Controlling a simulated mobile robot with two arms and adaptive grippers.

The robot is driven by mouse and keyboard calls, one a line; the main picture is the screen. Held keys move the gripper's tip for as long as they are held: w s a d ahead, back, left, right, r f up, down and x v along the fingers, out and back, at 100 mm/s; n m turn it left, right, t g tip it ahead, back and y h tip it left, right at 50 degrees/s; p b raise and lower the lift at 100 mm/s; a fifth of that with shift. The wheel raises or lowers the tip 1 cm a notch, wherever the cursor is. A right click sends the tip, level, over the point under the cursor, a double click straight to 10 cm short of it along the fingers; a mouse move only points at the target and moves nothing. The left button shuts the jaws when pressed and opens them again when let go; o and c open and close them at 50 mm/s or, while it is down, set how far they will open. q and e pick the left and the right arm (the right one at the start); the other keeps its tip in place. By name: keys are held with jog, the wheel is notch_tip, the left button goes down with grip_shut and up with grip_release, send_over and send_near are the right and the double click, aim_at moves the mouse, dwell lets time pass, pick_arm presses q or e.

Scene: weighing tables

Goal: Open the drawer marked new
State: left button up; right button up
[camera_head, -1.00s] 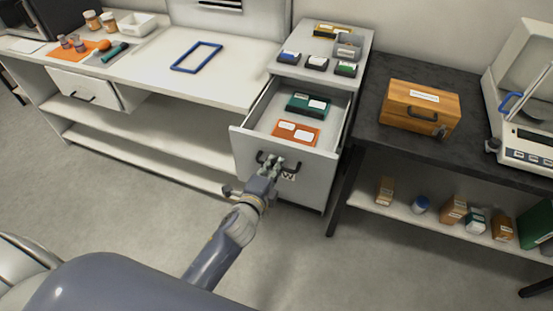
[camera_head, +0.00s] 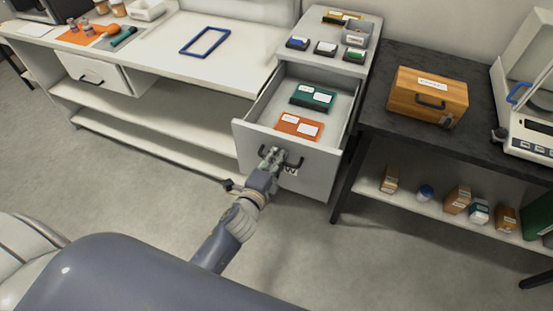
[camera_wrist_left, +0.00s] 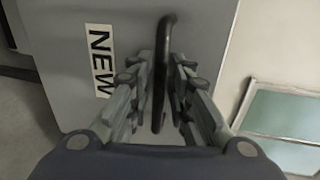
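The drawer marked NEW (camera_head: 320,168) is pulled well out of the white cabinet at the centre right. Its grey front shows a dark bar handle and, in the wrist view, a NEW label (camera_wrist_left: 101,62). A green box (camera_head: 312,97) and an orange box (camera_head: 299,126) with white labels lie inside. My left gripper (camera_head: 271,157) is at the handle, toward its left end. In the left wrist view the black handle (camera_wrist_left: 163,75) runs between my narrowed left gripper fingers (camera_wrist_left: 162,60), which appear shut around it. My right gripper is not in view.
A white bench (camera_head: 215,70) with a blue frame (camera_head: 205,41) stands left of the cabinet. A dark table (camera_head: 388,90) with a wooden box (camera_head: 428,95) stands right, above a shelf of small containers. Open grey floor lies in front.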

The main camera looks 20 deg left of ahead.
pick_arm(q)
jog(key=shift+s, duration=0.15)
jog(key=v, duration=1.1)
jog(key=shift+s, duration=0.35)
jog(key=shift+r, duration=0.1)
jog(key=s+f+n+g, duration=0.3)
jog(key=s+f, duration=0.1)
jog(key=f, duration=0.7)
jog(key=s+f+n+g, duration=0.2)
jog(key=s+f, duration=0.2)
jog(key=f, duration=0.6)
jog(key=s+f+n+g, duration=0.3)
jog(key=s+f, duration=0.1)
jog(key=f, duration=0.7)
jog(key=s+a+f+n+g, duration=0.2)
jog(key=s+f+n+g, duration=0.1)
jog(key=s+f, duration=0.4)
jog(key=s+a+f+n+g, duration=0.3)
jog(key=s+f+n, duration=0.2)
jog(key=s, duration=0.9)
notch_tip(320, 180, down, 3)
jog(key=shift+s+r+g+y, duration=0.15)
jog(key=shift+s+g+y, duration=0.15)
